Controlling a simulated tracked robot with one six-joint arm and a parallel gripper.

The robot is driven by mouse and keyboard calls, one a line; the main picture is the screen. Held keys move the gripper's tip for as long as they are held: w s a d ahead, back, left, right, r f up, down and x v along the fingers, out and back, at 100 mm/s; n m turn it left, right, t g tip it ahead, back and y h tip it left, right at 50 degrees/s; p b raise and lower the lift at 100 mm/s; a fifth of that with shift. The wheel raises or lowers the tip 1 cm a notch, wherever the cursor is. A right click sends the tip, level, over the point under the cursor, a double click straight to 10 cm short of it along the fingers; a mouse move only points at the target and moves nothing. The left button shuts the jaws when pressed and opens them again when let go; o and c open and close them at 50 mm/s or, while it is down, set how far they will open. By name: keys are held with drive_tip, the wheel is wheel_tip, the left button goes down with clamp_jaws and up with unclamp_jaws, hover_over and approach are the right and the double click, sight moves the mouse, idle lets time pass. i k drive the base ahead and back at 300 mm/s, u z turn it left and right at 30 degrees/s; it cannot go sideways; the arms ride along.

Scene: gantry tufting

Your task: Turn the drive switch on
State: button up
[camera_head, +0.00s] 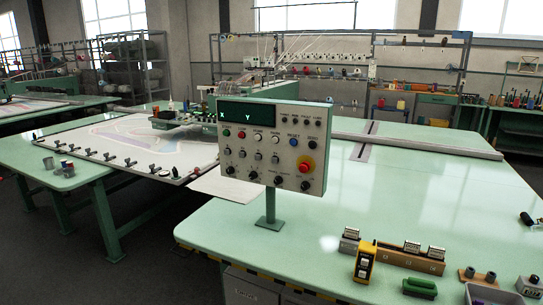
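A grey control panel (317,142) stands on a short green post (270,207) at the near part of the pale green table. It has a dark display (245,116) with the letters X and Y. Below are rows of small buttons, toggles and dark knobs (253,175). My gripper is not in view.
The green tabletop (430,205) is largely clear right of the panel. Along its front stand a yellow device (365,262), a wooden block (410,259) with small counters, a green block (420,288) and a grey tray (490,296). A gantry frame with a tufting head is behind.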

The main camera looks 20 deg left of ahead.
sight(304, 186)
drive_tip(key=k, duration=1.35)
drive_tip(key=u, duration=0.4)
drive_tip(key=i, duration=1.05)
drive_tip(key=u, duration=0.95)
drive_tip(key=i, duration=0.55)
drive_tip(key=u, duration=0.4)
